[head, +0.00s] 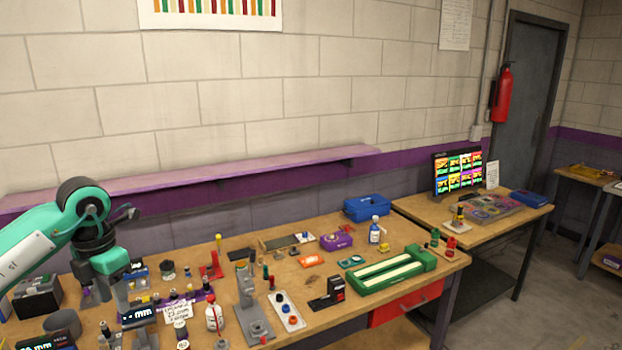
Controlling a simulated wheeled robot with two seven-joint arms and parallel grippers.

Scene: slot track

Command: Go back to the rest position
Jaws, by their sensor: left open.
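My left arm comes in from the left, teal and white with a dark wrist. My left gripper (97,292) points down over the left part of the workbench (370,322). It is open, and I see nothing held in it. Its fingertips are small and partly lost among the objects behind them, so I cannot tell how far above the bench they are. My right gripper is not in view.
Bottles, small tools and a grey stand (250,305) crowd the bench near the gripper. A green tray (385,277) and a blue box (367,207) stand further right. A purple shelf (200,180) runs along the wall behind. Open floor lies at the right.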

